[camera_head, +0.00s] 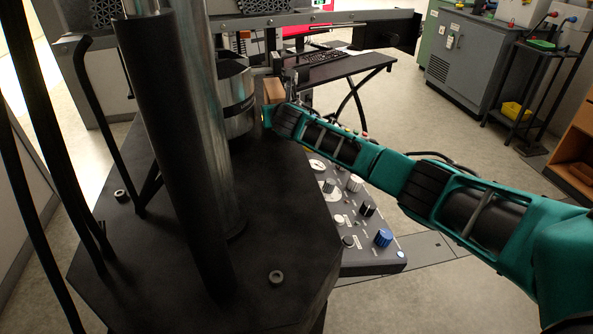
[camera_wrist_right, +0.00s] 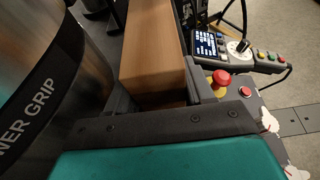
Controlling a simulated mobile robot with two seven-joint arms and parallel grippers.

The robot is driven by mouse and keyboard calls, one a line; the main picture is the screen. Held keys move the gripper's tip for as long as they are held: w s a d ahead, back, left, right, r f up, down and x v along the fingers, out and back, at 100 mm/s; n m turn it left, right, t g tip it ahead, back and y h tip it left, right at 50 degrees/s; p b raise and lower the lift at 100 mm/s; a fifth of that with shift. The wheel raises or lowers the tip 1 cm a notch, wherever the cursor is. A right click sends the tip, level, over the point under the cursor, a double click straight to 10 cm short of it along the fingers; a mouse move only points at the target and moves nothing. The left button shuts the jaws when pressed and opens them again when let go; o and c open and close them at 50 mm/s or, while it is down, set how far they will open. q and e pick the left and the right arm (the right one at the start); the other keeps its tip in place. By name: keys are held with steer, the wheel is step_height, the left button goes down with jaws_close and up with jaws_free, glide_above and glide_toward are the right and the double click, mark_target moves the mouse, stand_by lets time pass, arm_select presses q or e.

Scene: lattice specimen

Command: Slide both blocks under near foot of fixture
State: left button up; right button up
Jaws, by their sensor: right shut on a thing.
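A brown wooden block (camera_head: 273,90) stands out beside the lower grip cylinder in the head view. My right gripper (camera_head: 277,106) is shut on it, with its arm reaching in from the right. In the right wrist view the block (camera_wrist_right: 153,48) lies lengthwise between the fingers of the gripper (camera_wrist_right: 156,88), pointing away from the camera. A second block cannot be made out. The fixture's near foot cannot be made out for certain. My left gripper is out of view.
The metal lower grip cylinder (camera_head: 236,98) stands close left of the block, also in the wrist view (camera_wrist_right: 55,100). Thick columns rise from a dark base plate (camera_head: 200,270). A control panel (camera_head: 360,215) with knobs lies below my right arm. A red emergency button (camera_wrist_right: 217,80) is near the gripper.

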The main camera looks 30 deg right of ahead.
steer(key=shift+w+d+b, duration=0.15)
steer(key=shift+w+b, duration=0.25)
steer(key=shift+w, duration=0.25)
steer(key=shift+w+d+b, duration=0.15)
steer(key=shift+w+b, duration=0.25)
steer(key=shift+w, duration=0.25)
steer(key=o, duration=1.2)
steer(key=shift+a+r, duration=0.1)
steer(key=shift+a, duration=0.05)
